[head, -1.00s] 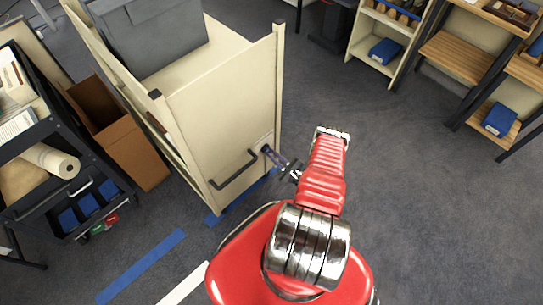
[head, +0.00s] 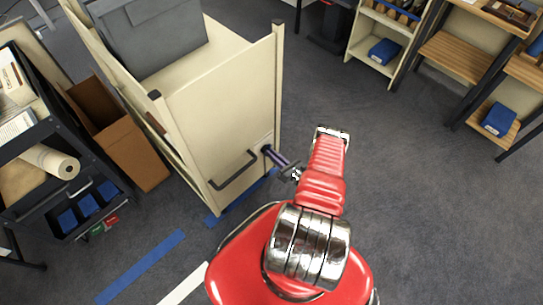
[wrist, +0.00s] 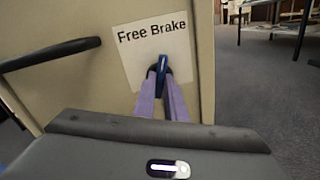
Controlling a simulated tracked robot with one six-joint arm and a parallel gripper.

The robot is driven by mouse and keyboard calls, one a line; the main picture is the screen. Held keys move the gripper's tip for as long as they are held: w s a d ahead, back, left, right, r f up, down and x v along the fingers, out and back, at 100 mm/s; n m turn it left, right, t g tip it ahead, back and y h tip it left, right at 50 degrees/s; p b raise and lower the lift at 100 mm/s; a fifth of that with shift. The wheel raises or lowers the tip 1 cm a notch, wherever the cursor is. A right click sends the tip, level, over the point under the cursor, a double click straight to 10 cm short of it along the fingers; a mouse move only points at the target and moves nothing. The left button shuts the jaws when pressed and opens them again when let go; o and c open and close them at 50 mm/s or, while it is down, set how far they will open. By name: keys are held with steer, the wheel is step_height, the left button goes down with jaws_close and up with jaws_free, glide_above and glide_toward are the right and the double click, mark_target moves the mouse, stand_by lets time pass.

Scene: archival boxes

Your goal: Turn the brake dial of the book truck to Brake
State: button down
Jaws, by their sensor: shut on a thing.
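The cream book truck (head: 225,110) stands left of my arm, its end panel facing me. In the wrist view a pale plate (wrist: 130,62) on this panel reads "Free" at left and "Brake" at right. The blue brake dial (wrist: 163,66) sits below the words. Its lever points nearly straight up, leaning slightly right, toward the gap between the words and the start of "Brake". My gripper (head: 269,151) reaches the panel's lower right. In the wrist view its purple fingers (wrist: 162,84) are shut on the dial lever, one on each side. The fingers hide the dial's lower part.
A dark handle (head: 234,172) sticks out from the panel left of the dial. A grey box (head: 150,40) stands on the truck. A cardboard box (head: 130,145) and a dark cart (head: 50,205) stand farther left. The floor right of my arm is clear.

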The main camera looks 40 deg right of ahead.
steer(key=shift+s+f+m, duration=0.1)
steer(key=shift+f+m, duration=0.05)
steer(key=shift+m, duration=0.65)
steer(key=shift+f+m, duration=0.1)
steer(key=shift+m, duration=0.7)
steer(key=c, duration=1.8)
jaws_free()
steer(key=shift+r, duration=0.1)
steer(key=shift+d, duration=0.1)
steer(key=s, duration=1.3)
steer(key=shift+s+d, duration=0.15)
steer(key=shift+s, duration=0.2)
